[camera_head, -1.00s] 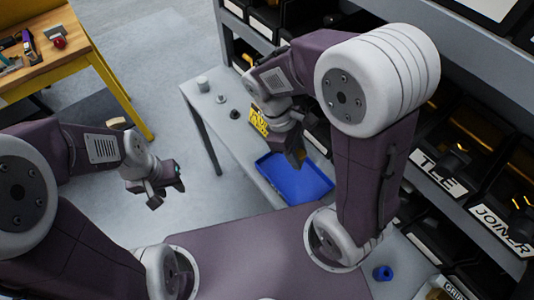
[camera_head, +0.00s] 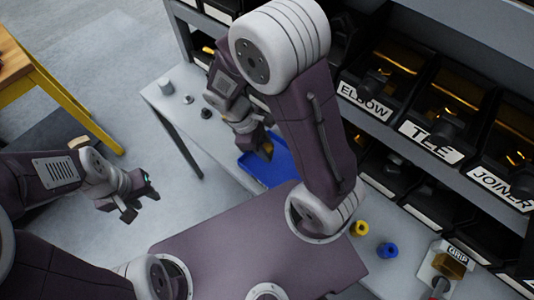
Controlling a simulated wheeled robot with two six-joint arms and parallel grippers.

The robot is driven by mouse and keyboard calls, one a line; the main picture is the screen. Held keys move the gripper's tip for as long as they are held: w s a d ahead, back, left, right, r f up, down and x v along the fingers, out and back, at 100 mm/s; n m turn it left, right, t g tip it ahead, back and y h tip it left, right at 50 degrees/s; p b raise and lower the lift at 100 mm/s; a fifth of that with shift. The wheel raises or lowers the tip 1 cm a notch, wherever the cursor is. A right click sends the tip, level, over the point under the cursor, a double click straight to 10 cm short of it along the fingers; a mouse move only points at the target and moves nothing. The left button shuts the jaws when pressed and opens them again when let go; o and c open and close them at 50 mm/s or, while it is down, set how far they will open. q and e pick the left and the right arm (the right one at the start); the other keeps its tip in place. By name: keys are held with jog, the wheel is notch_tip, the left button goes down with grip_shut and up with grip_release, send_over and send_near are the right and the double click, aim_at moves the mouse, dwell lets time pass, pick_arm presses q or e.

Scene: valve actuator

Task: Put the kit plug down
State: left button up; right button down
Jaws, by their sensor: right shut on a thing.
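My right gripper (camera_head: 262,146) points down over the blue tray (camera_head: 254,174) on the grey table. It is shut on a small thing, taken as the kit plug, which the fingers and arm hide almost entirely. I cannot tell whether the thing touches the tray. The visible part of the tray looks empty. My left gripper (camera_head: 140,199) hangs on the left over the floor, away from the table, with its fingers apart and nothing seen between them.
A grey cylinder (camera_head: 166,86), a small ring (camera_head: 188,99) and a black piece (camera_head: 206,113) stand on the table's far end. Yellow (camera_head: 359,228) and blue (camera_head: 388,250) rings lie at right. Shelves with labelled black bins (camera_head: 431,140) rise behind the table.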

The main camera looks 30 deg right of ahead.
jog(key=f, duration=0.2)
jog(key=shift+s+f, duration=0.2)
jog(key=shift+f, duration=0.15)
jog(key=shift+w+f, duration=0.1)
jog(key=shift+w, duration=0.05)
jog(key=shift+f, duration=0.1)
jog(key=c, duration=1)
grip_release()
jog(key=shift+c, duration=0.2)
